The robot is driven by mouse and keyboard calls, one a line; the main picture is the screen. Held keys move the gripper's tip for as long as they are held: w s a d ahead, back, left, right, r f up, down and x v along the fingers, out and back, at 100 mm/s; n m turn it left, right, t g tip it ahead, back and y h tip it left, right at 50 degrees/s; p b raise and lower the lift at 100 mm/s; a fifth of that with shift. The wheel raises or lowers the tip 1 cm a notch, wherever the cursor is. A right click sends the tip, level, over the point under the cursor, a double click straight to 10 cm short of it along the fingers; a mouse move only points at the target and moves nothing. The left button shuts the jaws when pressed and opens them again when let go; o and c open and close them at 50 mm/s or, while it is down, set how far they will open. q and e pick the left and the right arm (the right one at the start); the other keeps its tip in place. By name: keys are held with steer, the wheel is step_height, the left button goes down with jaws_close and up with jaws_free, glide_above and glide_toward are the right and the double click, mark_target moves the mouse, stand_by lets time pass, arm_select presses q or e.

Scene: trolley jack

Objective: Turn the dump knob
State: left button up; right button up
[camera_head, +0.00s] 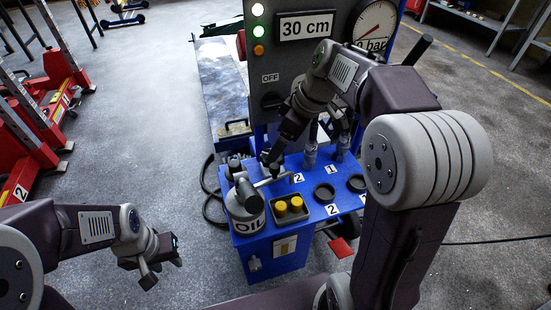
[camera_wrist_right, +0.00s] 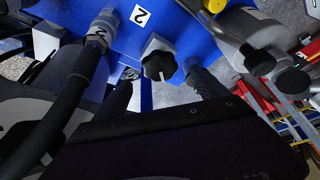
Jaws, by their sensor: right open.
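My right gripper (camera_head: 272,168) is open, small and dark, low over the back left of the bench. Its contact with anything there cannot be made out. My left gripper (camera_head: 163,274) is open and empty over the floor, left of the bench.
An oil can (camera_head: 246,208) and two yellow caps (camera_head: 289,207) stand at the bench's left front. The grey panel (camera_head: 290,62) rises behind, with a black OFF switch (camera_head: 272,101) and gauge (camera_head: 376,24). Red frames (camera_head: 50,95) stand left.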

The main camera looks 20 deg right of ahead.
steer(key=b+x, duration=0.2)
steer(key=x, duration=0.3)
steer(key=shift+f, duration=0.25)
arm_select(q)
step_height(320, 180, down, 3)
steer(key=shift+f, duration=0.1)
arm_select(e)
steer(key=c, duration=1.4)
steer(key=shift+o, duration=0.2)
